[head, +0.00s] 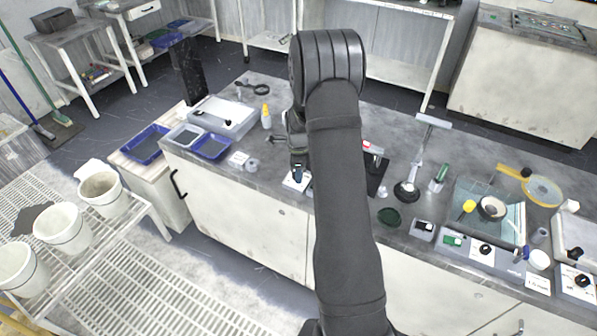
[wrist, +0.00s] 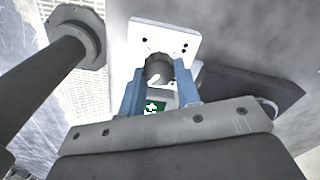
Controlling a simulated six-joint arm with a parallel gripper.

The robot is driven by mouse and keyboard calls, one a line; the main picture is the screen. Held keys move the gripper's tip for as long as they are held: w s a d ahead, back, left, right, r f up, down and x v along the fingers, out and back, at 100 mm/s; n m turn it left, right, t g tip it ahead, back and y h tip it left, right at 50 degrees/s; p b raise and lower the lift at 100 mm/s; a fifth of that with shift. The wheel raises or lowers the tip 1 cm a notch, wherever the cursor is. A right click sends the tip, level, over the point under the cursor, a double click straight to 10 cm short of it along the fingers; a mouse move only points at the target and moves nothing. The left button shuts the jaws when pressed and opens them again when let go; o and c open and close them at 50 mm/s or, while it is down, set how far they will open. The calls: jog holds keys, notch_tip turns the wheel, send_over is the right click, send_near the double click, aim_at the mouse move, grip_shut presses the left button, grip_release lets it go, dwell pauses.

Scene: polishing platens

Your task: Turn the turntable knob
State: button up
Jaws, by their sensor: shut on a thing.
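In the head view my gripper (head: 298,172) points down at a white plate (head: 291,184) near the bench's front edge. The knob is hidden there by the gripper.
Blue trays (head: 211,147) and a yellow-capped bottle (head: 266,117) stand left. A dark cylindrical bar (wrist: 45,75) crosses the wrist view's left.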

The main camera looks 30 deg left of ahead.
jog(key=shift+m, duration=1.1)
jog(key=o, duration=1)
notch_tip(320, 180, up, 18)
jog(key=shift+f, duration=0.25)
